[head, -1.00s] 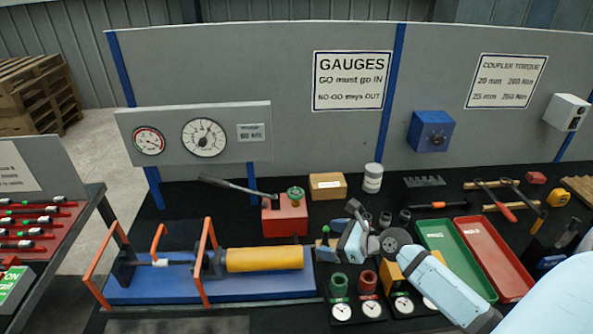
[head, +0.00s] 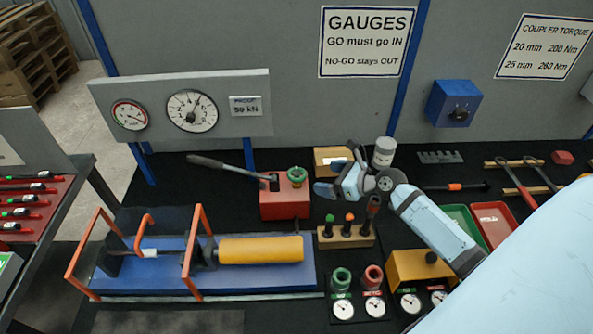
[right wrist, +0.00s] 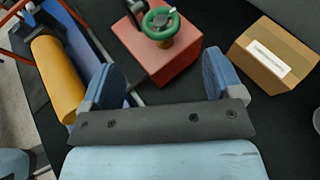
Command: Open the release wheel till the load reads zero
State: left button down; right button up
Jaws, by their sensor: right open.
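The green release wheel (head: 297,174) sits on top of the red pump block (head: 286,198), whose long grey lever (head: 222,166) points left. In the right wrist view the wheel (right wrist: 160,21) lies ahead of my fingers, a little beyond the gap between them. My right gripper (head: 336,168) is open and empty, just right of the wheel and apart from it; it also shows in the right wrist view (right wrist: 160,85). The gauge panel (head: 247,122) at the back left carries a large dial (head: 192,111) and a small red-rimmed dial (head: 130,115). Their readings are too small to tell. My left gripper is not in view.
A cardboard box (head: 330,158) and a white can (head: 384,152) stand behind my right gripper. The yellow cylinder (head: 260,249) lies in the orange-framed blue rig (head: 160,283) in front of the pump. A wooden block (head: 346,237) with several knobbed pins stands front right.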

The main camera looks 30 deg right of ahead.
aim_at(299, 174)
jog(key=p+x, duration=0.1)
jog(key=x, duration=0.9)
jog(key=shift+w, duration=0.1)
jog(key=shift+w+a+f, duration=0.2)
jog(key=shift+w+f, duration=0.2)
jog(key=shift+w, duration=0.15)
jog(key=c, duration=0.9)
